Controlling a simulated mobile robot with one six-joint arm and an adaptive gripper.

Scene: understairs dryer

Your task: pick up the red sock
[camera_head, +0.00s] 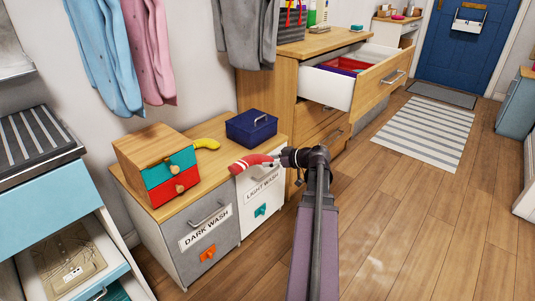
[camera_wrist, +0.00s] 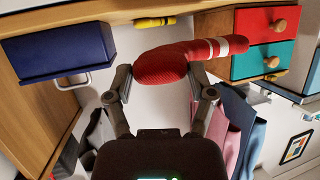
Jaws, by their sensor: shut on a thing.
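The red sock (camera_head: 250,162) has white stripes and is in my gripper (camera_head: 279,159), in front of the cabinet with the two wash bins. In the wrist view, the sock (camera_wrist: 185,63) lies across between the two fingers of my gripper (camera_wrist: 162,78), which are shut on it. Its striped end reaches past the right finger, towards the small drawer box. In the head view, the fingertips are small and partly hidden by the wrist.
The cabinet top (camera_head: 205,168) holds a small box with teal and red drawers (camera_head: 160,167), a yellow item (camera_head: 205,143) and a blue box (camera_head: 251,127). An open drawer (camera_head: 355,80) juts out behind. The wooden floor (camera_head: 400,215) at right is clear.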

